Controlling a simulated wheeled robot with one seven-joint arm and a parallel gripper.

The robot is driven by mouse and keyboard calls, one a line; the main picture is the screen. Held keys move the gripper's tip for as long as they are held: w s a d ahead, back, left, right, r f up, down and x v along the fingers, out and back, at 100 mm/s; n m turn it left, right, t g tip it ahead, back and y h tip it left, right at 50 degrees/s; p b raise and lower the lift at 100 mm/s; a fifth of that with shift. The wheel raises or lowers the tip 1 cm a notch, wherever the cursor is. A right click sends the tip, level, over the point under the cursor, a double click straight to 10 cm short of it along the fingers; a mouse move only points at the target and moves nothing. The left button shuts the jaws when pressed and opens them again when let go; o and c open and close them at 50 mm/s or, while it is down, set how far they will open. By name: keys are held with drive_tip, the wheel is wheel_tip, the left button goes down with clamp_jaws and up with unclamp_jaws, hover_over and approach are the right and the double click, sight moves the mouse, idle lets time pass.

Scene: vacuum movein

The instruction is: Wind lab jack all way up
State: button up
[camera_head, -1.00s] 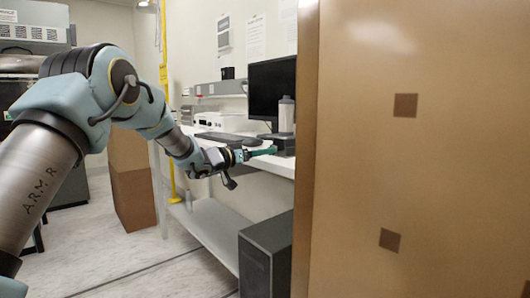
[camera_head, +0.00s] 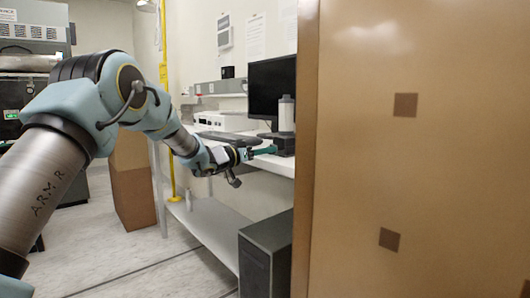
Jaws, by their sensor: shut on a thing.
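The lab jack (camera_head: 284,146) is a small dark block on the white bench, near the edge of the tan panel. A pale upright cylinder (camera_head: 286,114) stands on top of it. My gripper (camera_head: 268,150), with teal fingers, reaches in from the left at the jack's left side. It is shut on what appears to be the jack's knob, which the fingers hide. The jack's height is hard to judge from here.
A tan panel (camera_head: 420,150) fills the right side and cuts off the bench. A black monitor (camera_head: 270,88) stands behind the jack. A white instrument (camera_head: 220,122) is on the bench to the left. A dark computer case (camera_head: 262,258) stands below.

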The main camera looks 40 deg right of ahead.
clamp_jaws()
drive_tip(key=m+b, duration=0.1)
drive_tip(key=m, duration=0.1)
drive_tip(key=shift+f+m, duration=0.15)
drive_tip(key=shift+m, duration=0.25)
drive_tip(key=shift+m+b, duration=0.35)
drive_tip(key=shift+m, duration=0.55)
drive_tip(key=o, duration=1)
unclamp_jaws()
drive_tip(key=shift+c, duration=0.2)
drive_tip(key=a, duration=1)
drive_tip(key=shift+w+a+b, duration=0.25)
drive_tip(key=shift+a+b, duration=0.15)
